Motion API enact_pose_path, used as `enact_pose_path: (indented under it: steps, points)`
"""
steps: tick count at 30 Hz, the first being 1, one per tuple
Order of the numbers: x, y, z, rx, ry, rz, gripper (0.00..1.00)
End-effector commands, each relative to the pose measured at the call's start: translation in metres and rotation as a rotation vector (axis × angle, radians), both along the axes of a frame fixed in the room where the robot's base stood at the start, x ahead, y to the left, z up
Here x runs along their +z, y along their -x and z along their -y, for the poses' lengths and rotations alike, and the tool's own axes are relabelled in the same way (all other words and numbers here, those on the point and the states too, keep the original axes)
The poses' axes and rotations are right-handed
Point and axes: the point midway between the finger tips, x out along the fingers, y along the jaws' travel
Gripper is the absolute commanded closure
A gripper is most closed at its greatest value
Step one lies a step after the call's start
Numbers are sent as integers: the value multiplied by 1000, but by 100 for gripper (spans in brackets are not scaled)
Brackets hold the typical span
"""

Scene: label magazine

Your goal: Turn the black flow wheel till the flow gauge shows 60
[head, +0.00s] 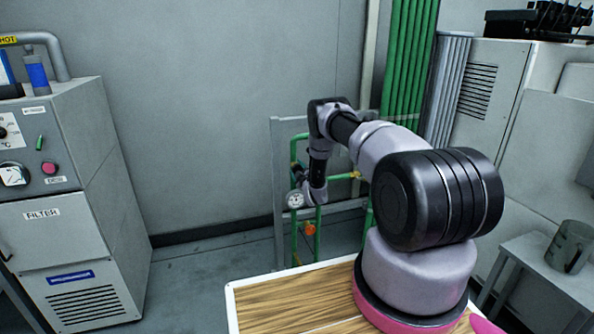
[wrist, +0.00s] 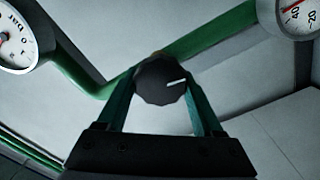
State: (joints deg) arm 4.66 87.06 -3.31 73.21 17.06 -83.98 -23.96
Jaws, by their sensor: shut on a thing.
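The black flow wheel (wrist: 158,82) shows in the wrist view as a dark faceted knob with a white pointer line aimed right. My gripper (wrist: 162,92) is shut on it, with one green finger on each side. A white gauge (wrist: 20,38) shows at the upper left with part of its red needle. Another white gauge (wrist: 300,15) is cut off at the upper right, also with a red needle. I cannot tell which is the flow gauge or read its value. In the head view a gauge (head: 295,199) shows on the green pipes, and my arm hides the wheel.
Green pipes (head: 318,235) stand on a grey frame, with an orange-red part (head: 309,229) low on them. A grey filter cabinet (head: 55,240) stands at the left. A side table with a jug (head: 569,247) is at the right.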

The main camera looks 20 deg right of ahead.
Motion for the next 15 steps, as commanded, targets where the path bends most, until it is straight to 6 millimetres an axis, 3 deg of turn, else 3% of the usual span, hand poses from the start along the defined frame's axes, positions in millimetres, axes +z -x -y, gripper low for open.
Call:
enact_pose_path:
  steps: [15]
  points:
    - [-2,0,-1,1,176,5,87]
